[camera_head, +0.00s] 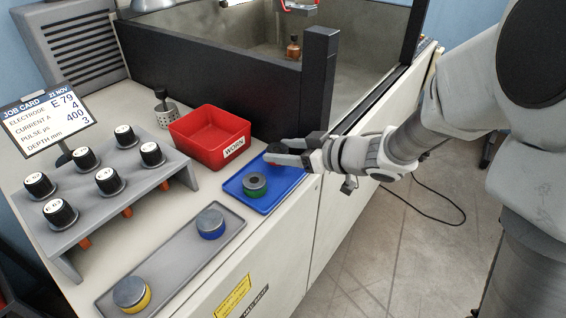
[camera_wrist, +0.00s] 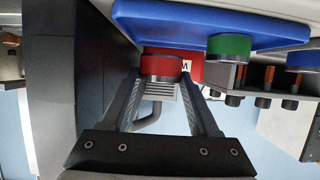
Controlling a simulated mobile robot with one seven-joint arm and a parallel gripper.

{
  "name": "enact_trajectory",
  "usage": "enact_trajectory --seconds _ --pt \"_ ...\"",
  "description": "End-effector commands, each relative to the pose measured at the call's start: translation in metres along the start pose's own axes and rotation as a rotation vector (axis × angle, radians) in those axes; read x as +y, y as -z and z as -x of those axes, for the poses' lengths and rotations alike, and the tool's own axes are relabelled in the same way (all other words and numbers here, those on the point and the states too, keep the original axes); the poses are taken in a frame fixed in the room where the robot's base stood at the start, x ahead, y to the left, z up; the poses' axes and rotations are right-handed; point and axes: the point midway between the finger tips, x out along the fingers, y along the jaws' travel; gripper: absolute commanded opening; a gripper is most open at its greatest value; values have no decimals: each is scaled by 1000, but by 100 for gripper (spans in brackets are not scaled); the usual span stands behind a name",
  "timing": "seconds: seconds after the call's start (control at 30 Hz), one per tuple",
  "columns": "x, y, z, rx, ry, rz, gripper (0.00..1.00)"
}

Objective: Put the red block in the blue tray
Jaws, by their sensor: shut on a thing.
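The red block (camera_wrist: 160,66), a short round piece with a grey face, is between my fingertips in the wrist view. My gripper (camera_wrist: 162,78) is shut on it. In the head view my gripper (camera_head: 284,153) reaches in from the right over the back part of the blue tray (camera_head: 287,179), and its fingers hide most of the block. The blue tray also shows along the top of the wrist view (camera_wrist: 175,20). The block appears a little above the tray; any contact is unclear. A green block (camera_head: 255,185) with a grey top stands in the tray.
A red bin (camera_head: 205,142) marked WORN stands just behind the blue tray. A grey tray (camera_head: 178,258) at the front holds a blue block (camera_head: 210,223) and a yellow block (camera_head: 131,294). A rack (camera_head: 122,190) of black-capped electrodes is at left. A dark post (camera_head: 318,80) rises behind my gripper.

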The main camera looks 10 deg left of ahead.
Motion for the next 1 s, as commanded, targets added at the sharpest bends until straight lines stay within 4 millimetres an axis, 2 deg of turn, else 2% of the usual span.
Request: enact_trajectory --seconds 0.1,0.17,0.53,0.57,0.6,0.7,0.73,1.0 --pt "0 -20 -8 0 1 -2 0" --pt "0 -24 -11 2 1 -1 0" --pt "0 -27 -11 3 0 0 0" --pt "0 -28 -12 0 0 -1 63" --pt "0 -27 -11 0 0 0 70" --pt "0 -27 -11 0 0 0 88" --pt "0 -27 -11 0 0 0 91" --pt "0 -26 -11 0 0 0 91"
